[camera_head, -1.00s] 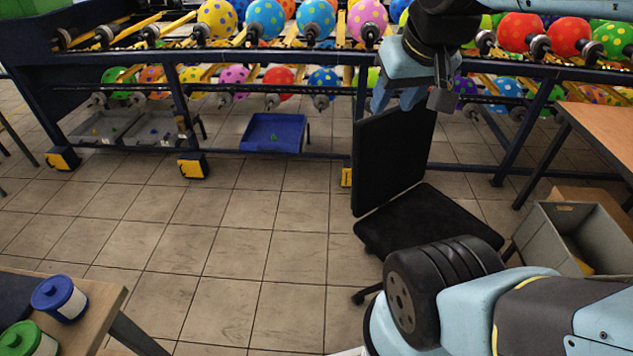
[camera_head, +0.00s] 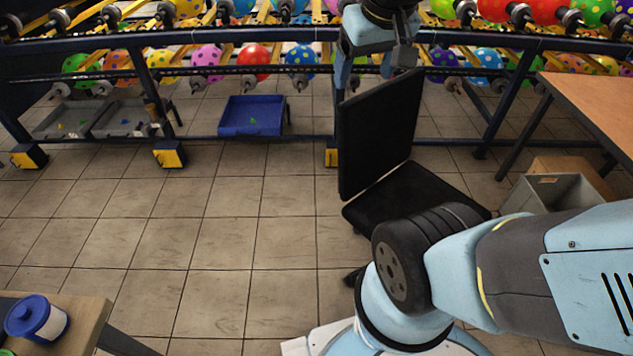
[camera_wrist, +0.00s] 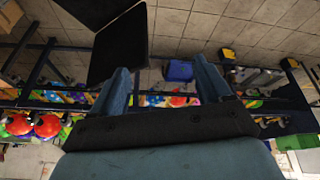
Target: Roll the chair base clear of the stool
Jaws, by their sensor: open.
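A black office chair shows in the head view, with an upright backrest (camera_head: 378,135) and a flat seat (camera_head: 415,192). Its base is mostly hidden behind my arm; one dark leg end (camera_head: 352,276) shows at floor level. My gripper (camera_head: 366,68) is open and empty, pointing down near the top edge of the backrest; I cannot tell whether it touches. In the wrist view, the open fingers (camera_wrist: 163,85) have the backrest (camera_wrist: 120,45) beyond the left one. I cannot make out a stool in either view.
A dark rack (camera_head: 215,75) with rows of spotted balloons runs behind the chair. A blue tray (camera_head: 252,115) sits low at it. A grey bin (camera_head: 550,195) and a wooden table (camera_head: 595,100) stand right. The tiled floor (camera_head: 200,240) left of the chair is open.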

